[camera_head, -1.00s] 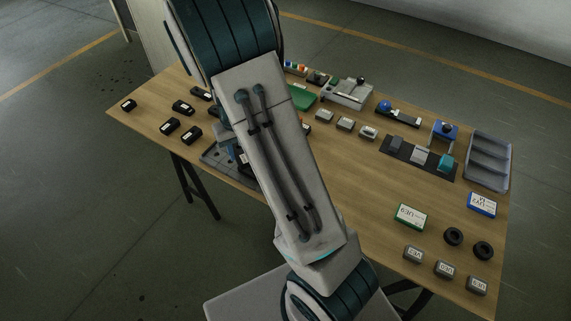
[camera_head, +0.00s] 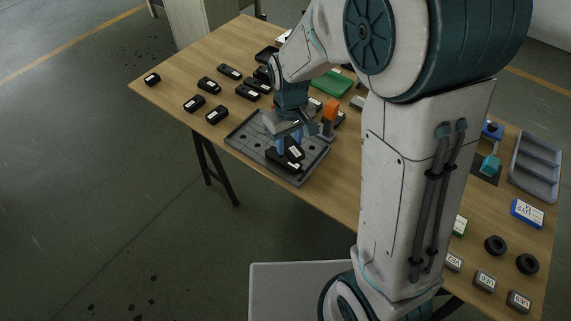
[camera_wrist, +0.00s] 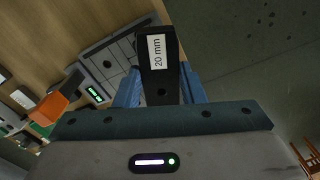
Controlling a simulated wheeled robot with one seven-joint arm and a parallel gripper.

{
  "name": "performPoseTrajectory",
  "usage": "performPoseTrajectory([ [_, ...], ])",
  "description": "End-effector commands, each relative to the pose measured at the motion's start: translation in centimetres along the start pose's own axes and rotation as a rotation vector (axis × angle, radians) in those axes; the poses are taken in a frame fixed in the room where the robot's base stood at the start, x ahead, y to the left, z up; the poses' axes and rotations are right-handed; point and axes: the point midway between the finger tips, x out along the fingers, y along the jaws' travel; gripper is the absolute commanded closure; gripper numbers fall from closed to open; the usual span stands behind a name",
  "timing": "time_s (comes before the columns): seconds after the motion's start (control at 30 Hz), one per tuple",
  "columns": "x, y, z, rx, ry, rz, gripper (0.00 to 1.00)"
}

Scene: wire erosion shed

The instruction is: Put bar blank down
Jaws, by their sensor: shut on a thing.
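My gripper (camera_head: 289,143) is shut on a black bar blank (camera_wrist: 158,98), with its blue fingers on either side of it. In the wrist view the bar's white label reads "20 mm". In the head view the held bar (camera_head: 287,163) is low over the right part of a grey plate with holes and grooves (camera_head: 247,134). I cannot tell whether the bar touches the plate. The plate also shows behind the bar in the wrist view (camera_wrist: 119,55). The bar's underside is hidden.
Several other black labelled blocks (camera_head: 217,114) lie on the wooden table left of and behind the plate. An orange-topped device (camera_head: 330,112) stands close right of my gripper. A green tray (camera_head: 333,83) lies behind. My arm hides the table's middle right.

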Motion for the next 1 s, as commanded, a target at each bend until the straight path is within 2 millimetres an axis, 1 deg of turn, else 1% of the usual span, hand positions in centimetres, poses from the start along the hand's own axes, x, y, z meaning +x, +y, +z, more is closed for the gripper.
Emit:
performPoseTrajectory([
  [0.03, 0.5, -1.7, 0.4, -0.074, 0.006, 0.000, 1.00],
  [0.1, 0.1, -3.6, 1.0, -0.170, 0.006, 0.001, 1.00],
  [0.2, -0.1, -5.7, 1.8, -0.276, 0.004, 0.001, 1.00],
  [0.3, -0.4, -6.8, 2.4, -0.340, 0.002, 0.000, 1.00],
  [0.37, -0.3, -7.0, 2.4, -0.360, 0.000, -0.001, 1.00],
  [0.47, 0.2, -6.3, 1.7, -0.368, -0.003, -0.002, 1.00],
  [0.8, 3.9, -1.8, -2.4, -0.367, -0.003, -0.002, 1.00],
  [1.0, 5.6, 0.5, -4.4, -0.367, -0.001, -0.002, 1.00],
])
